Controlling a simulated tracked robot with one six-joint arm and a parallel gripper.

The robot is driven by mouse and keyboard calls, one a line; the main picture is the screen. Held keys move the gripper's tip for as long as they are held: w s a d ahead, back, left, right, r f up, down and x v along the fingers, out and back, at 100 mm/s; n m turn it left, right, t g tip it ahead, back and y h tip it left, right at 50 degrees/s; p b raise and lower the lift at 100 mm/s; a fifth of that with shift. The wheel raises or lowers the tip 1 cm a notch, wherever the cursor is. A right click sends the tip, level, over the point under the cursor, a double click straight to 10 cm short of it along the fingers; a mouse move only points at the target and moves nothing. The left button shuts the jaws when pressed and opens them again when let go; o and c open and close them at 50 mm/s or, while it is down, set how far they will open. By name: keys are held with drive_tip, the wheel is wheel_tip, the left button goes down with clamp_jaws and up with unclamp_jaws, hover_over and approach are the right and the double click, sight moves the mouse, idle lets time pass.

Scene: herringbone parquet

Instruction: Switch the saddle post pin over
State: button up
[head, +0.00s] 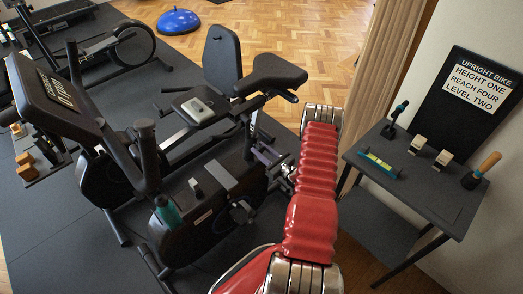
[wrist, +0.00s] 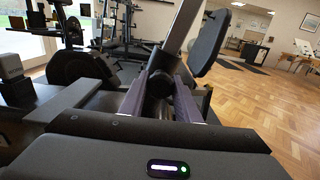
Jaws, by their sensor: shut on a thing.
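The upright bike's black saddle (head: 268,74) stands over its seat post (head: 248,118) in the head view. My gripper (head: 266,155) reaches the bike from the right, low beside the post. In the wrist view its two purple-grey fingers (wrist: 160,84) close on a dark round knob (wrist: 158,82), apparently the saddle post pin. A grey slanted post (wrist: 181,28) rises just beyond the knob. The fingers and my wrist hide most of the pin, so its seating in the post cannot be told. My red arm covers part of the floor right of the bike.
A side table (head: 436,190) at right holds small tools and blocks. A sign (head: 478,88) above reads "UPRIGHT BIKE HEIGHT ONE REACH FOUR LEVEL TWO". The bike's console (head: 55,98) is at left. Open parquet (head: 270,30) lies behind.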

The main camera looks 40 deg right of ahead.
clamp_jaws()
drive_tip(key=shift+s, duration=1)
drive_tip(key=o, duration=0.9)
unclamp_jaws()
drive_tip(key=shift+s, duration=0.1)
drive_tip(key=s, duration=1.3)
drive_tip(key=shift+s+d, duration=0.2)
drive_tip(key=shift+s, duration=0.1)
